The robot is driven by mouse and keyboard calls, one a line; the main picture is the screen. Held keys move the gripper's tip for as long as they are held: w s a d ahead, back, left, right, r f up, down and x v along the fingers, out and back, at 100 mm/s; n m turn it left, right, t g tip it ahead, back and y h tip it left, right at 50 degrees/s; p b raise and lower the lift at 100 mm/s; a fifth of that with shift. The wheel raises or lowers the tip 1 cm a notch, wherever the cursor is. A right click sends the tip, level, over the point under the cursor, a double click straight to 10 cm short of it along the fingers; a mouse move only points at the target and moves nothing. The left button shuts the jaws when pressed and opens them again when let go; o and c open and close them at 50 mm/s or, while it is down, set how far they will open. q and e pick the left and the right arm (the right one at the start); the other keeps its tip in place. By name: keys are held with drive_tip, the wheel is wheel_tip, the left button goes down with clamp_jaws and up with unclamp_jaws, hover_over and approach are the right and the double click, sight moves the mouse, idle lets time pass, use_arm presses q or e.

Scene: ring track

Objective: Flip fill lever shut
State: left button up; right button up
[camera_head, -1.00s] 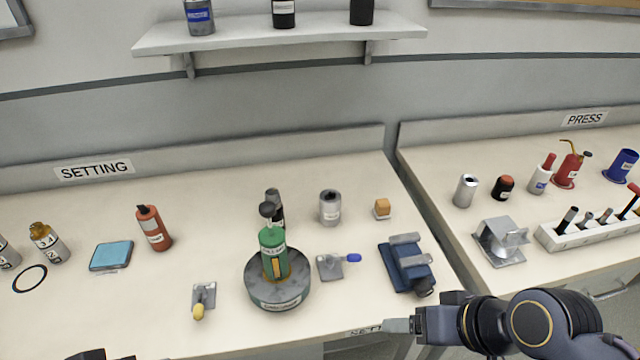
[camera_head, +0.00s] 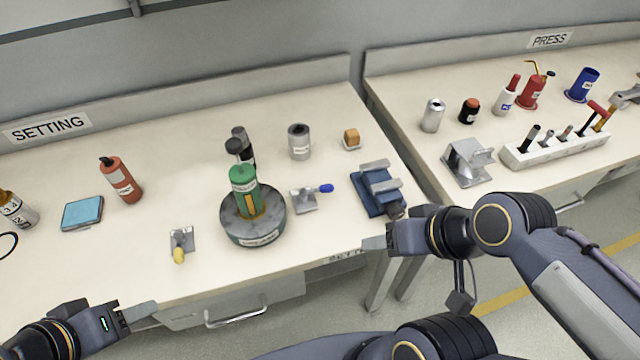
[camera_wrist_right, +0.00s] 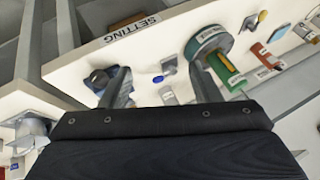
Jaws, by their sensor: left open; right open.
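Two small levers on metal plates flank a round grey base (camera_head: 237,232) that carries a green cylinder (camera_head: 243,180). One has a yellow handle (camera_head: 179,255) pointing toward the bench front; the other has a blue handle (camera_head: 326,188) pointing right. I cannot read which is the fill lever. The blue handle also shows in the right wrist view (camera_wrist_right: 158,79), between the fingers but beyond them. My right gripper (camera_head: 372,244) is open and empty at the bench's front edge, apart from both levers. My left gripper (camera_head: 140,312) is open and empty in front of the bench, below the yellow lever.
A blue clamp-like fixture (camera_head: 372,194) stands right of the blue lever, near my right gripper. Dark and grey cylinders stand behind the base. The PRESS bench (camera_head: 400,95) is across a gap.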

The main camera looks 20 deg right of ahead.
drive_tip(key=shift+g+h, duration=0.8)
drive_tip(key=shift+h, duration=0.1)
drive_tip(key=w, duration=0.3)
drive_tip(key=w+d, duration=0.1)
drive_tip(key=w, duration=0.3)
drive_tip(key=w+d+r, duration=0.1)
drive_tip(key=w, duration=0.3)
drive_tip(key=shift+d, duration=0.1)
clamp_jaws()
drive_tip(key=w+a+f+h, duration=0.1)
drive_tip(key=w+a+f, duration=0.1)
drive_tip(key=w, duration=0.6)
drive_tip(key=w+a+f+h, duration=0.1)
drive_tip(key=w+a+f, duration=0.1)
drive_tip(key=w, duration=0.6)
drive_tip(key=shift+w+f+h+b, duration=0.2)
drive_tip(key=shift+f+h+b, duration=0.15)
drive_tip(key=shift+f, duration=0.3)
